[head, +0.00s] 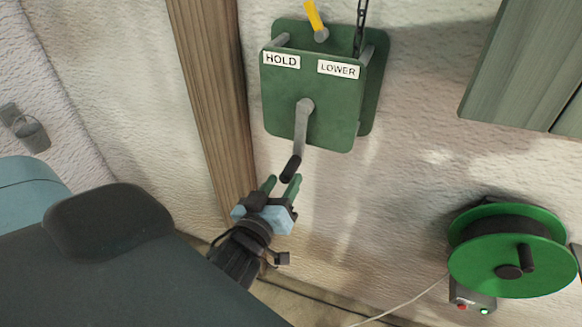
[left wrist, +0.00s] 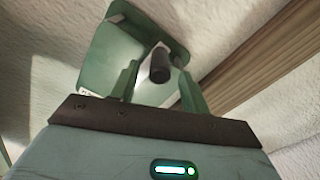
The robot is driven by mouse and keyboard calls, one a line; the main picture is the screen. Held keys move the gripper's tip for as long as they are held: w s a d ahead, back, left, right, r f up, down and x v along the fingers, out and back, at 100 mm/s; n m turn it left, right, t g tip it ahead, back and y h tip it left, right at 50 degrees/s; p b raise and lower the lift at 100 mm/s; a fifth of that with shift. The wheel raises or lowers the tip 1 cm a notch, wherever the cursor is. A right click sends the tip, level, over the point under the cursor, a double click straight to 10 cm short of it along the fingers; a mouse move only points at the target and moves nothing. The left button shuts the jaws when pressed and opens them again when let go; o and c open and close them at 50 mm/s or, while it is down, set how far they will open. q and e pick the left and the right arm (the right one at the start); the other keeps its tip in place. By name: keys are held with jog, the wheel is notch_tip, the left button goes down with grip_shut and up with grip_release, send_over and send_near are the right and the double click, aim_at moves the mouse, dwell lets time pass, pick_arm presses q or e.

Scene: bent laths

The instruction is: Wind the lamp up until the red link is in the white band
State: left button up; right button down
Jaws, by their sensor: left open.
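A green winch box (head: 312,100) is fixed to the wall, with labels HOLD (head: 281,60) and LOWER (head: 338,69). A yellow lever (head: 313,15) stands at its top, nearest the HOLD side. A dark chain (head: 360,25) runs up from behind the box. The grey crank (head: 302,130) hangs down, its black handle (head: 290,168) lowest. My left gripper (head: 283,184) is open just below the handle. In the left wrist view the handle (left wrist: 160,65) shows between the two green fingers (left wrist: 160,90); I cannot tell if they touch it. The lamp, red link and white band are not in view.
A wooden post (head: 215,90) stands left of the box. A green cable reel (head: 510,250) is at the lower right, above a small switch box (head: 473,298). A green-grey shutter or panel (head: 530,65) is at the upper right. The wall between is clear.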

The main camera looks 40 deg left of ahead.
aim_at(291, 169)
pick_arm(q)
jog(key=shift+p+x, duration=0.35)
jog(key=shift+x, duration=2.35)
grip_shut()
